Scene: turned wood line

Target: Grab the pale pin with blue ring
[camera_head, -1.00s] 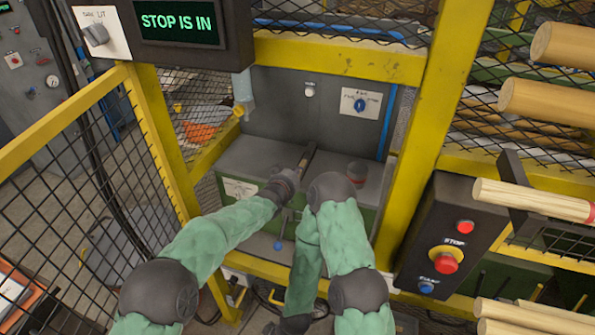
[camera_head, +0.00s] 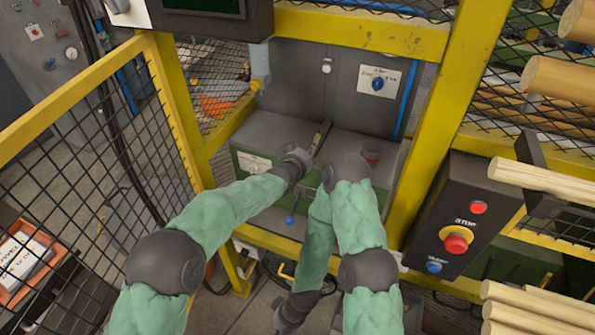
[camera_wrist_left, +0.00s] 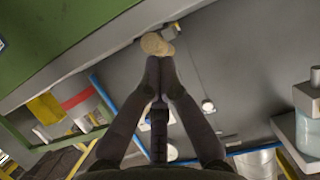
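My left gripper (camera_head: 322,133) reaches over the grey top of the machine in the head view. In the left wrist view, its two dark fingers (camera_wrist_left: 160,62) come close together at the tips. A pale, wood-coloured rounded piece (camera_wrist_left: 156,44) sits at the fingertips; I take it for the pale pin, gripped there. No blue ring shows on it, and most of its length is hidden. My right gripper (camera_head: 288,316) hangs low at the bottom of the head view, too small and dark to read its fingers.
A yellow frame post (camera_head: 440,120) and a dark stop-button box (camera_head: 458,225) stand further right. Mesh fencing (camera_head: 100,150) is at left. Pale wooden rods (camera_head: 545,180) lie at the right.

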